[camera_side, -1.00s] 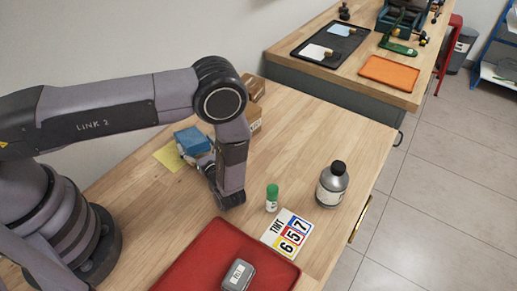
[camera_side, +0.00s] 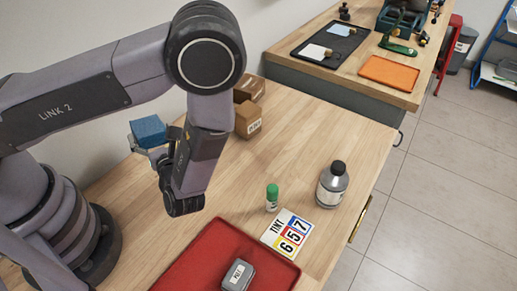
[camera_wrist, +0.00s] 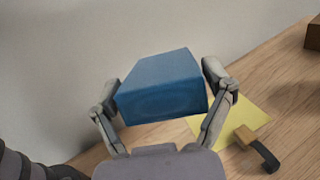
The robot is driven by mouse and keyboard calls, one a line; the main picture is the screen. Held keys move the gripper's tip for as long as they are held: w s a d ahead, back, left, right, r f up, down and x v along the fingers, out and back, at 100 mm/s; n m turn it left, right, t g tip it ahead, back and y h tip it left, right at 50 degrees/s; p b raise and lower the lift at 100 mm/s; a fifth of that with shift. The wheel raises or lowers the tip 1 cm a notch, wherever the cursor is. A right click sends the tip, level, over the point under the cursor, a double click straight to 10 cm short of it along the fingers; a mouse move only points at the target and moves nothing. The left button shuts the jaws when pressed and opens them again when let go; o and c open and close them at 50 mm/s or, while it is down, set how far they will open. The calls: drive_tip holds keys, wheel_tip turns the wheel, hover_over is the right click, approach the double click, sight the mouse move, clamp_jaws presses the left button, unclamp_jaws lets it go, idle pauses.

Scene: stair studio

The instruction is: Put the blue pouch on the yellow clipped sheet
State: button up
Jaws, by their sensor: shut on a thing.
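The blue pouch (camera_side: 149,131) is held up above the table between the fingers of my gripper (camera_side: 152,143). In the wrist view the pouch (camera_wrist: 162,92) sits between the two grey fingers of my gripper (camera_wrist: 163,84), which press on its left and right sides. The yellow sheet (camera_wrist: 246,117) lies on the table below and to the right of the pouch in the wrist view, partly covered by the right finger. A wood-and-black clip (camera_wrist: 256,147) is at its near edge. In the side view I cannot see the sheet behind my gripper and arm.
Cardboard boxes (camera_side: 247,118) stand at the back of the table by the wall. A green-capped bottle (camera_side: 272,198), a grey bottle (camera_side: 332,185), a number card (camera_side: 287,233) and a red tray (camera_side: 205,253) with a tin (camera_side: 238,275) are nearer the front. The table's middle is clear.

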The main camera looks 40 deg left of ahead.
sight(138, 140)
drive_tip(key=shift+s+r, duration=0.3)
drive_tip(key=shift+s, duration=0.35)
drive_tip(key=shift+s+r, duration=0.3)
drive_tip(key=shift+s, duration=0.3)
drive_tip(key=w+a+r+m+t+h, duration=0.15)
drive_tip(key=w+r, duration=0.25)
drive_tip(key=w, duration=0.5)
drive_tip(key=w+r+m+t, duration=0.1)
drive_tip(key=w+r+t, duration=0.15)
drive_tip(key=w, duration=0.55)
drive_tip(key=s+f+g, duration=0.1)
drive_tip(key=s+f, duration=0.1)
drive_tip(key=s, duration=0.4)
drive_tip(key=s+d+f+n+g+y, duration=0.1)
drive_tip(key=s+f, duration=0.1)
drive_tip(key=s, duration=0.4)
drive_tip(key=s+f+n+g, duration=0.1)
drive_tip(key=s+f+g, duration=0.1)
drive_tip(key=s, duration=0.4)
drive_tip(key=shift+d+n+y, duration=0.15)
drive_tip(key=shift+n+y, duration=0.1)
drive_tip(key=shift+f, duration=0.1)
